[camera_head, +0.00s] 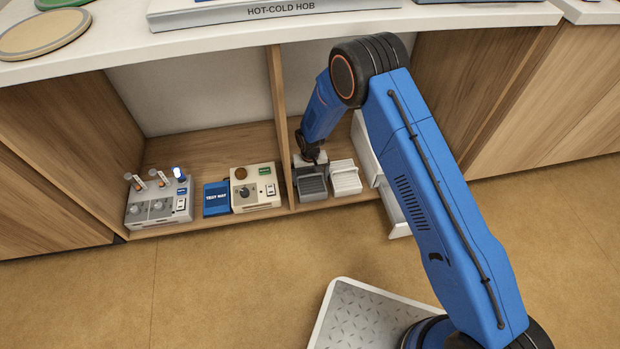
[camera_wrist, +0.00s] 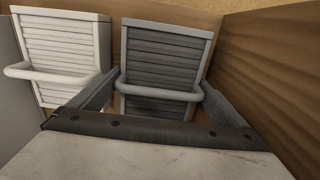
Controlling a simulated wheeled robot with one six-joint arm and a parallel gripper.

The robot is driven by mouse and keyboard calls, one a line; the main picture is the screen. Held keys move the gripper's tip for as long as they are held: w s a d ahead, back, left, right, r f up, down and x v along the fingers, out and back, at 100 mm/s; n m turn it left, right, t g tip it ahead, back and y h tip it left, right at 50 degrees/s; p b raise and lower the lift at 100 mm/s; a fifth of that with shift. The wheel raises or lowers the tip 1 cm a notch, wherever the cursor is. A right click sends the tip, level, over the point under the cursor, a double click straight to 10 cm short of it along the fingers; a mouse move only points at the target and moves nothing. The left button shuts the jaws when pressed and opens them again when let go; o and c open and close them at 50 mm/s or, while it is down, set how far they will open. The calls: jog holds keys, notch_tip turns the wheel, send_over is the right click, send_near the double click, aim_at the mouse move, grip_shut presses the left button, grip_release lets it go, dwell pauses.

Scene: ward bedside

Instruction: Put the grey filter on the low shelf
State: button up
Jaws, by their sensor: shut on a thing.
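The grey filter (camera_head: 312,186) is a slatted dark grey block in the right bay of the low shelf (camera_head: 223,146), close to the shelf's front edge. In the wrist view the grey filter (camera_wrist: 163,65) has a bar handle, and my gripper (camera_wrist: 160,100) is shut on it, with one finger at each side. In the head view my gripper (camera_head: 312,155) reaches down into the bay from above, its fingers mostly hidden. I cannot tell whether the filter rests on the shelf floor or hangs just above it.
A white slatted filter (camera_head: 346,180) stands close to the right of the grey one. The wooden divider (camera_head: 278,120) is close on its left. A blue test mat (camera_head: 217,199) and two control boxes, one on the left (camera_head: 160,203), sit in the left bay. The counter (camera_head: 120,45) overhangs above.

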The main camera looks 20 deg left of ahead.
jog(key=shift+f, duration=0.1)
jog(key=o, duration=0.9)
jog(key=shift+r, duration=3.9)
